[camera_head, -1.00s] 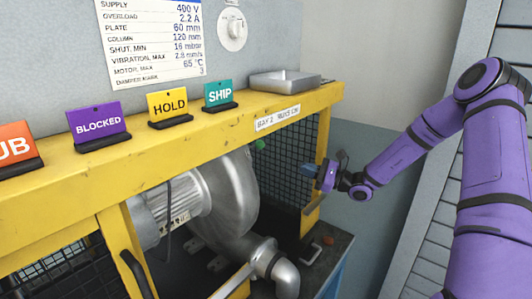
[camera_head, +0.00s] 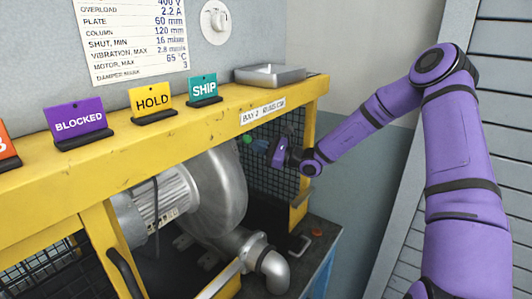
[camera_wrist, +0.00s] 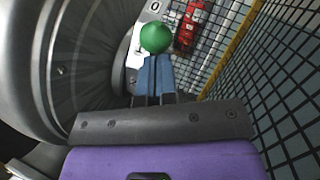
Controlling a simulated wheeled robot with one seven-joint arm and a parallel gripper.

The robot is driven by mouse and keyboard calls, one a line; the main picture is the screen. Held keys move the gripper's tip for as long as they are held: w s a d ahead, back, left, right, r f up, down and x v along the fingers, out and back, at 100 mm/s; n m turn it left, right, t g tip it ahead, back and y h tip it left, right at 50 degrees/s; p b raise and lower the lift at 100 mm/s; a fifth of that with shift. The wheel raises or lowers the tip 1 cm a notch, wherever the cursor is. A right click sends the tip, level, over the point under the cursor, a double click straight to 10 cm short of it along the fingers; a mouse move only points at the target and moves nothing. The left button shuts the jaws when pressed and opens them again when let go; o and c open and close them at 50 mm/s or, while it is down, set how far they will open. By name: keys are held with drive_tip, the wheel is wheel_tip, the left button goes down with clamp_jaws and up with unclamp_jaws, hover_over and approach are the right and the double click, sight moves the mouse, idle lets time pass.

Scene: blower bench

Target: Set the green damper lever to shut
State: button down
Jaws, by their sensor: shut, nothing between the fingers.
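The green damper lever's round knob (camera_wrist: 156,37) shows in the wrist view just beyond my fingertips. In the head view the green knob (camera_head: 247,140) is a small spot under the yellow beam, beside the blower housing. My gripper (camera_wrist: 154,62) is shut and empty, with its blue fingers pointing at the knob. The fingertips look close to it or against it; I cannot tell whether they touch. In the head view my gripper (camera_head: 261,145) is inside the bench opening. The lever's arm is mostly hidden. A white plate (camera_wrist: 140,40) with a "0" mark shows behind the knob.
The silver blower housing (camera_wrist: 85,55) stands close on the left of my gripper. A mesh guard (camera_wrist: 285,75) stands on the right. A red object (camera_wrist: 189,26) is beyond the knob. The yellow beam (camera_head: 180,122) runs above, carrying sign stands and a metal tray (camera_head: 270,78).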

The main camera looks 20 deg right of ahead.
drive_tip(key=shift+a+r, duration=0.1)
drive_tip(key=shift+r, duration=0.05)
drive_tip(key=shift+g+h, duration=0.5)
drive_tip(key=shift+h, duration=0.2)
drive_tip(key=r, duration=0.1)
drive_tip(key=w+r, duration=0.1)
drive_tip(key=r, duration=0.1)
drive_tip(key=a+r, duration=0.1)
drive_tip(key=shift+w+r, duration=0.15)
drive_tip(key=shift+w, duration=0.2)
